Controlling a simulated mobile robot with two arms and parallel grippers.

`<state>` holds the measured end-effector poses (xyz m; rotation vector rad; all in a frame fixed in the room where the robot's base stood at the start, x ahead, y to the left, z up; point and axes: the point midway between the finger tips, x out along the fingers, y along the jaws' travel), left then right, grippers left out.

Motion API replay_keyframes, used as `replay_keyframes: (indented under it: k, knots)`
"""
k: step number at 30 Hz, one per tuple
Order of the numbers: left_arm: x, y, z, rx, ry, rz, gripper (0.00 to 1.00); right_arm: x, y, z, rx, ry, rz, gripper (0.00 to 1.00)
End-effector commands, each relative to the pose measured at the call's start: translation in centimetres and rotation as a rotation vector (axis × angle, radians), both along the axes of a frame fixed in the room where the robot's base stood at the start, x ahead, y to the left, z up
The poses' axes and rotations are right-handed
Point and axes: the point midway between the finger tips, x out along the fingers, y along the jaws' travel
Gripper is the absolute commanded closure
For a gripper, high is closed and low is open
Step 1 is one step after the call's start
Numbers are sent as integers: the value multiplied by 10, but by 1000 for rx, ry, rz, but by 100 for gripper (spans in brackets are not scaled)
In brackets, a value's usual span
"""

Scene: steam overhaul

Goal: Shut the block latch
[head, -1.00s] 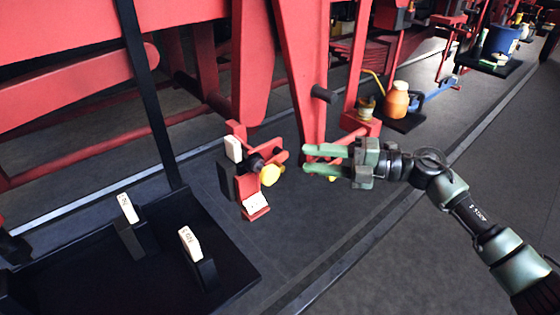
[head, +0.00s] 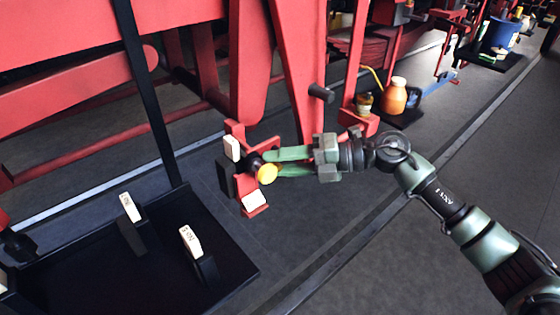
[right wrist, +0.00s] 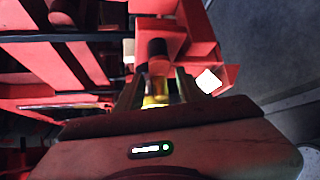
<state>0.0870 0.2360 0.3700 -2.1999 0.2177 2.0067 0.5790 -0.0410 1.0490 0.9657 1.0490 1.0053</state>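The block latch appears to be the red bracket assembly (head: 238,133) low on the red frame, with a dark block (head: 225,180), a black pin and a yellow round knob (head: 267,174). In the right wrist view the yellow knob (right wrist: 156,97) and the dark pin (right wrist: 157,58) lie between my fingers. My right gripper (head: 271,163) reaches in from the right, its green fingertips at the knob and pin. The fingers are apart, one on each side; I cannot tell whether they touch. My left gripper is not in view.
A black tray (head: 90,280) with two upright pale tags (head: 130,208) (head: 190,241) stands at the lower left, beside a black post (head: 150,95). Red frame legs (head: 300,80) rise behind the latch. An orange jug (head: 394,98) stands farther back. The floor at right is clear.

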Motion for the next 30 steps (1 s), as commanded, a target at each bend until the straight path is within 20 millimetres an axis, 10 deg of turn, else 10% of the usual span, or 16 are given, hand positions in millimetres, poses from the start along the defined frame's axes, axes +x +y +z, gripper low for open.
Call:
replay_keyframes:
  k: [6,30]
  knots:
    - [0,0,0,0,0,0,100,0,0,0,1,0,-1,100]
    - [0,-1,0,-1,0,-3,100,1,0,7,10,-9,-1,100]
